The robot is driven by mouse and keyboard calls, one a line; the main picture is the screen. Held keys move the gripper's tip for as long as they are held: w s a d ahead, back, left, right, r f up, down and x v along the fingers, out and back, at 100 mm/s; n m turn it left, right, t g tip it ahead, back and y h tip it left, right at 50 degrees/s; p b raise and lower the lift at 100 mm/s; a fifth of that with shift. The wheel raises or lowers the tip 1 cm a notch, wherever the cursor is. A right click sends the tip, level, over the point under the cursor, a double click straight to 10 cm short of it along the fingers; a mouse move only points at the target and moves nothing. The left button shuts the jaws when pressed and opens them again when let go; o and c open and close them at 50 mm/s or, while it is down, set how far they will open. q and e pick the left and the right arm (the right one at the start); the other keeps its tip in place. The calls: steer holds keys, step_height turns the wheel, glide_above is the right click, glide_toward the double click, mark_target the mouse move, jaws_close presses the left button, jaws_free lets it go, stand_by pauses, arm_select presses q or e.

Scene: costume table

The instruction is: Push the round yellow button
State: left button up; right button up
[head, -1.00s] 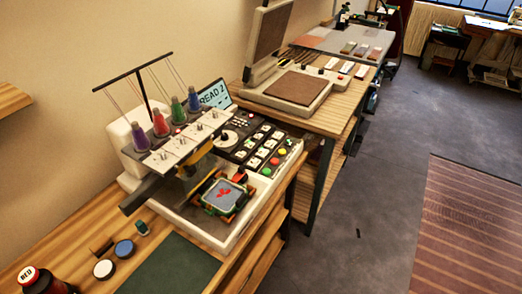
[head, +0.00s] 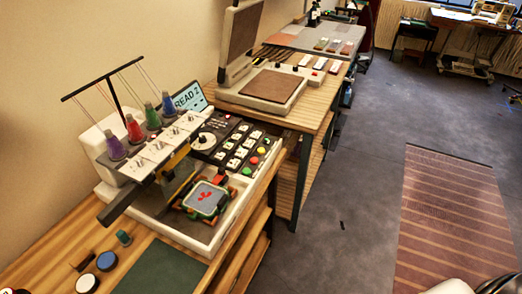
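The round yellow button (head: 262,150) is at the right end of the control panel on the embroidery machine (head: 218,232). A round red button (head: 254,160) and a round green button (head: 247,171) sit in a row nearer to me. Nothing touches or covers the yellow button. Neither gripper's fingers show. A pale rounded part with a dark edge, likely of my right arm, shows at the bottom right corner, far from the machine.
Thread cones, a needle head and a hoop (head: 204,198) stand left of the buttons. A screen (head: 189,97) reads "READ 2" in part. A heat press (head: 268,86) stands behind on another table. The floor at right is open, with a striped rug (head: 450,215).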

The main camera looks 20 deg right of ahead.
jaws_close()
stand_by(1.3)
